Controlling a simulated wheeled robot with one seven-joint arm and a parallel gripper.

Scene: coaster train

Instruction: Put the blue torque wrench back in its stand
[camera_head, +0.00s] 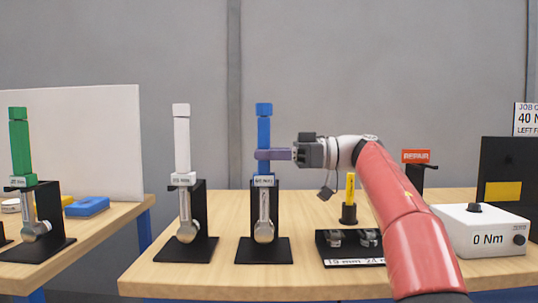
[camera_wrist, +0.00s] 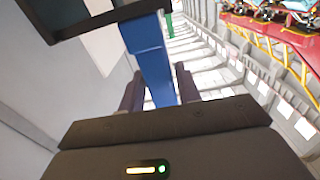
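The blue torque wrench (camera_head: 264,127) stands upright in the black stand (camera_head: 264,250) near the middle of the table, its round head low in front of the stand's back plate. My gripper (camera_head: 272,154) reaches in from the right, with its purple fingers around the lower part of the blue handle. In the wrist view, the blue handle (camera_wrist: 150,55) passes between my two fingers (camera_wrist: 160,88). Narrow gaps seem to show beside the handle, so the fingers look slightly open around it. The far finger is hidden in the head view.
A white wrench (camera_head: 181,135) stands in its own stand to the left, and a green one (camera_head: 19,145) on the far-left table. A socket tray (camera_head: 350,248), a yellow-handled tool (camera_head: 350,190) and a tester box reading 0 Nm (camera_head: 482,232) are to the right.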

